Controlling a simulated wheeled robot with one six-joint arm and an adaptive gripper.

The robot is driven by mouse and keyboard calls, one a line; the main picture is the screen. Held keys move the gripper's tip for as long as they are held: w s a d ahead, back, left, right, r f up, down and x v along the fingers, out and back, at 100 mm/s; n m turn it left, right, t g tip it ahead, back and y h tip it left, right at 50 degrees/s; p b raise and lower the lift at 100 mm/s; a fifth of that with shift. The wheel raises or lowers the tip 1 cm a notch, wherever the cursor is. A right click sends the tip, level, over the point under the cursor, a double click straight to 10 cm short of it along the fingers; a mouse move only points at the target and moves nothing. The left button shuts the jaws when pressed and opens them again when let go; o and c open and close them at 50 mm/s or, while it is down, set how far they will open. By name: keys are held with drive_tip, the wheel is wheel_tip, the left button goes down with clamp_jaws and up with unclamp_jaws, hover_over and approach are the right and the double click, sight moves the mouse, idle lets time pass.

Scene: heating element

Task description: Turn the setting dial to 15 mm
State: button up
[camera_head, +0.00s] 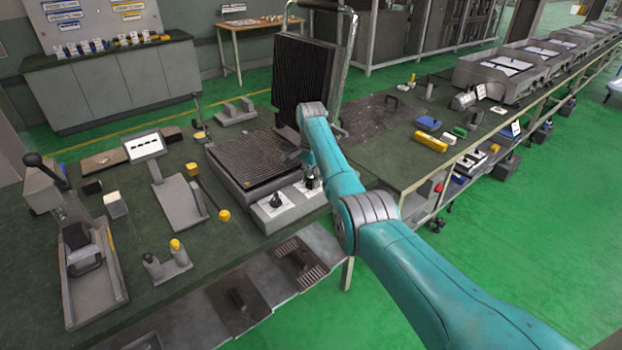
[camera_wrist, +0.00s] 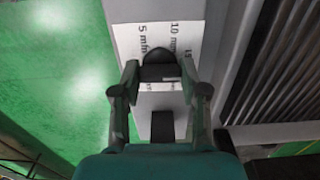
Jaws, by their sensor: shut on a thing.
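The setting dial (camera_wrist: 158,72) is a black knob on a white label plate (camera_wrist: 128,38) in the wrist view. The plate reads "5 mm" and "10 mm"; a third marking is mostly hidden behind the right finger. My gripper (camera_wrist: 160,80) has one finger on each side of the knob and is shut on it. In the head view my gripper (camera_head: 311,180) is down at the right-hand knob of the grill-like machine (camera_head: 256,160), and my arm partly hides this area.
A second black knob (camera_head: 276,201) on its own white plate stands to the left. The machine's ribbed lid (camera_head: 300,78) stands open behind my gripper. A yellow-tipped lever (camera_head: 222,213) and other fixtures occupy the bench to the left.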

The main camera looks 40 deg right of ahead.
sight(311, 179)
drive_tip(key=o, duration=1.1)
drive_tip(key=shift+o, duration=0.2)
wheel_tip(311, 179, up, 12)
